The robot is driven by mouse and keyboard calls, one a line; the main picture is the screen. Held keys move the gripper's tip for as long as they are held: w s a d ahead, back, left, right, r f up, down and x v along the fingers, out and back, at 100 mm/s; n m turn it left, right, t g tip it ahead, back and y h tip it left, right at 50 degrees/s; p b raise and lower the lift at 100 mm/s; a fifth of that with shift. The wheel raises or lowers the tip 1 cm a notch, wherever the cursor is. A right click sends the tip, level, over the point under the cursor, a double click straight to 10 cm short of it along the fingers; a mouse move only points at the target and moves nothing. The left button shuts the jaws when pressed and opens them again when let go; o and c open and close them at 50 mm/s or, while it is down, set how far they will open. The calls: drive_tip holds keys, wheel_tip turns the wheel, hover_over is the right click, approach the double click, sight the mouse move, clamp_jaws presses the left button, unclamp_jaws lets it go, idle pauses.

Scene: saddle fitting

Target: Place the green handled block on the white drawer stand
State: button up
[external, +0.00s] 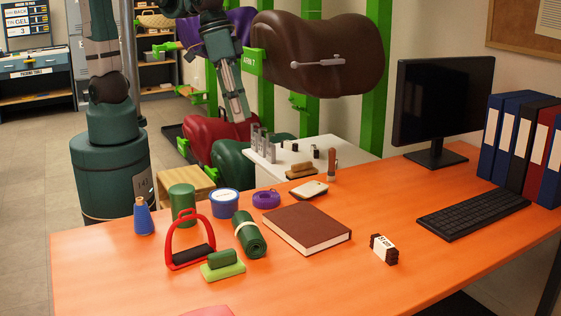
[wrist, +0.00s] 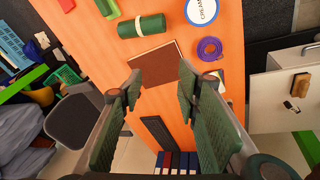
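The green handled block (external: 223,270) lies on the orange desk near its front, a light green slab with a dark green grip on top. In the wrist view a light green part of it (wrist: 108,8) shows at the top edge, cut off by the frame. The white drawer stand (external: 343,148) is behind the desk; in the wrist view it is at the right (wrist: 262,110). My gripper (external: 241,117) is high above and behind the desk, apart from the block. In the wrist view its two fingers (wrist: 160,92) are spread, with nothing between them.
The stand's top holds a brush (external: 301,170), metal cylinders and small dark pieces, with some bare surface. Around the block are a red stirrup (external: 172,240), a green roll (external: 249,234) and a brown book (external: 307,228). A monitor (external: 442,105) stands at the right.

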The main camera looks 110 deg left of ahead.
drive_tip(key=w+d+f+n+g, duration=0.1)
drive_tip(key=w+d+f, duration=0.1)
drive_tip(key=d+f, duration=0.3)
drive_tip(key=w+d+f+n+g, duration=0.1)
drive_tip(key=w+d+f, duration=0.15)
drive_tip(key=d, duration=0.55)
drive_tip(key=n+g+p, duration=0.1)
drive_tip(key=n, duration=0.1)
hover_over(220, 252)
drive_tip(key=shift+y, duration=0.4)
wheel_tip(220, 252, down, 11)
drive_tip(key=shift+w+a+r, duration=0.1)
drive_tip(key=shift+a, duration=0.05)
drive_tip(key=shift+d+f, duration=0.35)
drive_tip(key=shift+f, duration=0.1)
drive_tip(key=shift+f, duration=0.1)
drive_tip(key=shift+f, duration=1.2)
drive_tip(key=shift+a+f+b, duration=0.1)
drive_tip(key=shift+f+b, duration=0.6)
drive_tip(key=shift+f, duration=1.9)
drive_tip(key=c, duration=1)
